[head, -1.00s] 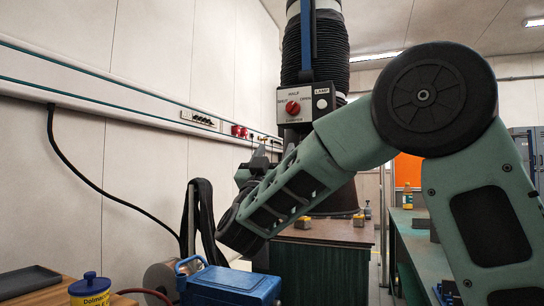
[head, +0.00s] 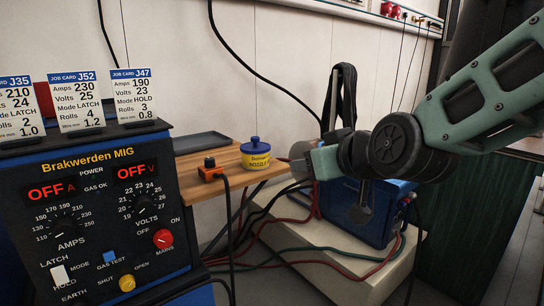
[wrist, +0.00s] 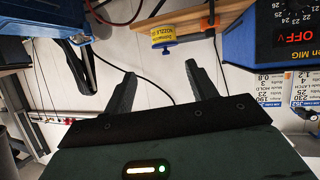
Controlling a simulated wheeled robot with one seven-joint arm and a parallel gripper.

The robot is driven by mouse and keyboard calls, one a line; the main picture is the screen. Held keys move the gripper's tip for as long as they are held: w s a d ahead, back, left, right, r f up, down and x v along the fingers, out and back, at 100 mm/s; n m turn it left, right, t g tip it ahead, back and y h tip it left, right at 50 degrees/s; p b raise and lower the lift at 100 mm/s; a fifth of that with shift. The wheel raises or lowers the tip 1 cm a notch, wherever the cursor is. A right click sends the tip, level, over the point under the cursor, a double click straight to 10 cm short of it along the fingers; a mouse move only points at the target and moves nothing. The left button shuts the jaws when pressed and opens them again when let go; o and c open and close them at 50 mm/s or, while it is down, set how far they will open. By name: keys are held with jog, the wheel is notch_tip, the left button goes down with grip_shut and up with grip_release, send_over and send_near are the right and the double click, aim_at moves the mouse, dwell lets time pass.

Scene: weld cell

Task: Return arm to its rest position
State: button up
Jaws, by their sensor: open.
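My arm (head: 470,100) enters the head view from the right and reaches left, with its wrist in front of the blue box (head: 375,215). My gripper (wrist: 160,69) is open in the wrist view, its two dark fingers apart and nothing between them. In the head view the hand is partly hidden by the wrist, and I cannot make out the fingertips. The wrist view appears upside down. It shows the yellow nozzle pot (wrist: 168,37) beyond the fingers, apart from them as far as I can tell.
The Brakwerden MIG welder (head: 100,215) stands at left with job cards on top. A wooden shelf (head: 225,180) holds the yellow pot (head: 255,153) and a dark tray (head: 200,143). Cables run over the pale plinth (head: 345,285) under the blue box.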

jog(key=s+f+n+g+h, duration=0.1)
jog(key=s+f+n+g, duration=0.1)
jog(key=s+f+g, duration=0.8)
jog(key=s+d+f+g+h, duration=0.1)
jog(key=s+d+f+h, duration=0.15)
jog(key=s, duration=0.65)
jog(key=s+d+f+g+h, duration=0.1)
jog(key=s+d+f, duration=0.25)
jog(key=s, duration=0.55)
notch_tip(320, 180, up, 29)
jog(key=p, duration=2.8)
jog(key=shift+w, duration=0.35)
